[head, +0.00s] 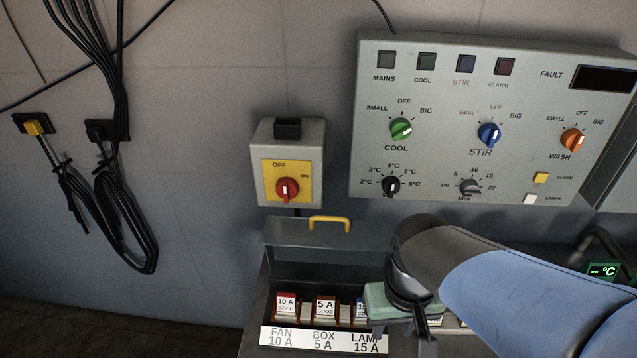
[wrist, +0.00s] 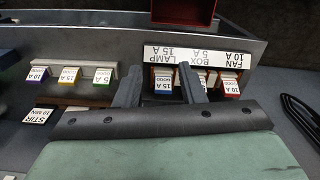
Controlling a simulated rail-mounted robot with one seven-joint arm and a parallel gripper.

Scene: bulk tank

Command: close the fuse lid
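The fuse box's grey lid (head: 290,235) stands raised behind the row of fuses in the head view, with a yellow handle (head: 329,222) on its top edge. Below it are a red 10 A fuse (head: 286,305), a 5 A fuse (head: 325,308) and a partly hidden blue 15 A fuse (head: 360,309). My gripper (wrist: 160,72) is open in the wrist view, fingers apart and pointing at the fuse row. The blue fuse (wrist: 163,82) shows between the fingers with gaps on both sides. In the head view my gripper covers the right part of the box, and its fingertips are mostly hidden.
A label strip (head: 322,341) runs along the box front. A rotary switch box (head: 288,163) and a control panel (head: 490,90) hang above. Cables (head: 120,200) hang at left. A rack of several spare fuses (wrist: 70,90) is in the wrist view.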

